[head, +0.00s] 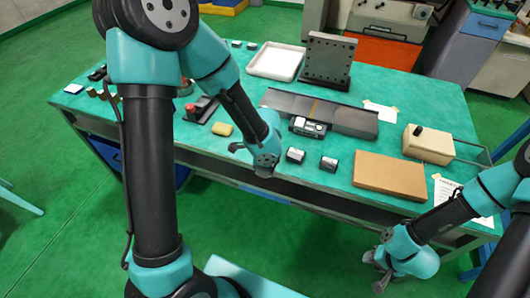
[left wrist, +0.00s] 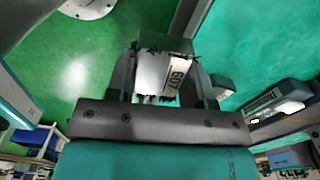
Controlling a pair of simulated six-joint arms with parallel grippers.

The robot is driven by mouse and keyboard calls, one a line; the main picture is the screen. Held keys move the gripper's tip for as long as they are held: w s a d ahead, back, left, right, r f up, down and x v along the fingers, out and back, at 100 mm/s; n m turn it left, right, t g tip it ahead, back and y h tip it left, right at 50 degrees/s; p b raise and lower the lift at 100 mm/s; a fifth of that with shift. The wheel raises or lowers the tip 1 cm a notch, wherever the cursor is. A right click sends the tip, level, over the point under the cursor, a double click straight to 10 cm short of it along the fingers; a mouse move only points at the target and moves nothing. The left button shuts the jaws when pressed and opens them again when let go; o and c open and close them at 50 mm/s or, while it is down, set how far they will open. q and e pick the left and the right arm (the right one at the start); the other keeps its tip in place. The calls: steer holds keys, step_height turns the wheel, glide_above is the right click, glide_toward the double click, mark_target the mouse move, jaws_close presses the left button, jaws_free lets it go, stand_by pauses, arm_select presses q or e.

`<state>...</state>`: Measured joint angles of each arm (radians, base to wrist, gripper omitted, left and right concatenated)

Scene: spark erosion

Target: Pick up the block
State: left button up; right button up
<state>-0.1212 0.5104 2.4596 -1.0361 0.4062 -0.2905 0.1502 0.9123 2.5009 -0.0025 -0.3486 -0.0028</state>
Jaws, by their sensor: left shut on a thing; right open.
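A block with a white label reading "607" (left wrist: 163,73) is between the fingers of my left gripper (left wrist: 164,85) in the left wrist view. The left gripper is shut on it. In the head view the left gripper (head: 264,172) is at the table's front edge, and the block it holds is hidden or too small to make out. Two small dark blocks with pale tops, one (head: 295,155) nearer and one (head: 329,163) farther right, stand on the table right of the left gripper. My right gripper (head: 383,272) is open and empty, low in front of the table.
The green table (head: 235,155) also holds a brown flat box (head: 389,175), a cream box (head: 428,144), a long grey plate (head: 330,115), a white tray (head: 275,61), a dark angle plate (head: 328,60) and a yellow sponge-like piece (head: 222,129).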

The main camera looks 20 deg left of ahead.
arm_select(q)
steer(key=shift+s+d+r, duration=0.1)
steer(key=shift+s+d, duration=0.2)
steer(key=shift+s, duration=0.35)
steer(key=shift+s+d+r, duration=0.1)
steer(key=shift+s+d, duration=0.2)
steer(key=shift+s, duration=0.35)
steer(key=shift+w+a, duration=0.1)
steer(key=shift+w, duration=0.05)
